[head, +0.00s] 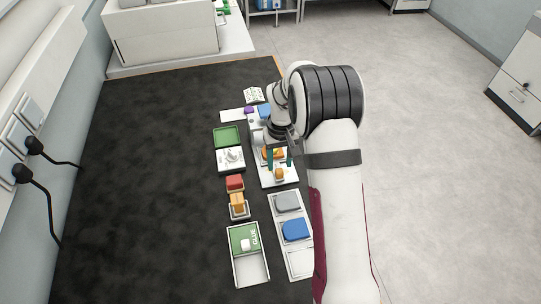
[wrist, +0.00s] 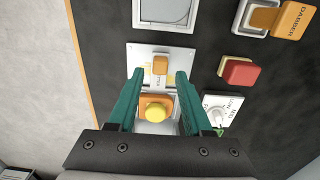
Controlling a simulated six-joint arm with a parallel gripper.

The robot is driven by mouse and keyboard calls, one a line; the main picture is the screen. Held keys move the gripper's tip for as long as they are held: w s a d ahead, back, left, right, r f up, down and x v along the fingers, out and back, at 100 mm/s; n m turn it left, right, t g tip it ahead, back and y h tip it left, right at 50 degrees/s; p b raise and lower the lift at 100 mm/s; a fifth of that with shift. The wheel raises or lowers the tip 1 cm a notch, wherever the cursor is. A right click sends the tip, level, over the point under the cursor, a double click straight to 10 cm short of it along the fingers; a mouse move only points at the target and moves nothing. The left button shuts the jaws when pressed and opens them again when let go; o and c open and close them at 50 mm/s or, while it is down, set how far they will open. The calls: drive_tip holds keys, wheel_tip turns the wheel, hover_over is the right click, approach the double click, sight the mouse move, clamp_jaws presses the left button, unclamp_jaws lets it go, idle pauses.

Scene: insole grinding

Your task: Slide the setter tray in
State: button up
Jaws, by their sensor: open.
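My gripper (head: 277,163) points down over the white station on the dark bench. In the wrist view my gripper (wrist: 160,73) has its two teal fingers apart, with nothing held between them. The setter tray looks to be the pale plate (wrist: 139,56) with an upright orange handle (wrist: 160,64). The handle lies between the fingertips, with a gap on each side; its height relative to them is unclear. The orange handle (head: 279,174) also shows in the head view. An orange block with a yellow knob (wrist: 155,112) sits farther back between the fingers.
A grey pad (head: 288,201) and a blue pad (head: 296,229) lie nearer. To the left are a red block (head: 235,182), an orange dabber (head: 238,201), a dial box (head: 230,158) and a glue box (head: 243,240). The bench's left part is bare.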

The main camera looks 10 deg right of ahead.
sight(279, 171)
drive_tip(key=shift+f, duration=2.55)
drive_tip(key=shift+r, duration=0.1)
clamp_jaws()
drive_tip(key=shift+w, duration=4.4)
unclamp_jaws()
drive_tip(key=shift+r, duration=3.55)
